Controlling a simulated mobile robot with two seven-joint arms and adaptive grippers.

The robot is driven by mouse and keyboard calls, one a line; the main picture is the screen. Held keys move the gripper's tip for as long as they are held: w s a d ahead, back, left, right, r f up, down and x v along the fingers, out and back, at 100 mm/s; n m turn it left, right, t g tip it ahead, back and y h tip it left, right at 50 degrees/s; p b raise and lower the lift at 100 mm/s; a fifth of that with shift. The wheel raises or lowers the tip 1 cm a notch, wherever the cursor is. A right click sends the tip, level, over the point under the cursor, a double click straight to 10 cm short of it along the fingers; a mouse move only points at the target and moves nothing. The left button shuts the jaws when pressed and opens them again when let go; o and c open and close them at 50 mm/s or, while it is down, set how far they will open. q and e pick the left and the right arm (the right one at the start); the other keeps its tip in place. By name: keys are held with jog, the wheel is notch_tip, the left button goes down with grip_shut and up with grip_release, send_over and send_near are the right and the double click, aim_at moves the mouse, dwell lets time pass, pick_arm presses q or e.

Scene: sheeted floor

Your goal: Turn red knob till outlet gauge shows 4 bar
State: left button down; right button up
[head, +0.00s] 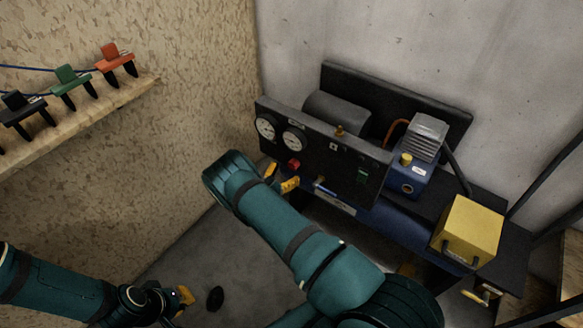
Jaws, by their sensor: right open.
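The red knob (293,163) sits low on the front of a dark upright panel (335,150), below two round white-faced gauges. The left gauge (265,128) and the right gauge (294,138) are too small to read, and I cannot tell which is the outlet gauge. My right gripper (281,177) has yellow fingertips just below and left of the knob. It is open, its body is partly hidden by my arm, and I cannot tell whether it touches the knob. My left gripper (182,297) is low over the floor, far from the panel; its jaw opening is unclear.
Behind the panel are a dark cylinder (337,112) and a blue-and-grey compressor (405,178). A yellow box (467,232) stands at the right. Clamps in black, green (72,84) and orange hang on a wooden ledge at left. A dark round object (215,298) lies on the floor.

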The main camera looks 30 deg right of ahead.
aim_at(291, 167)
jog(key=shift+x, duration=2)
jog(key=c, duration=1.2)
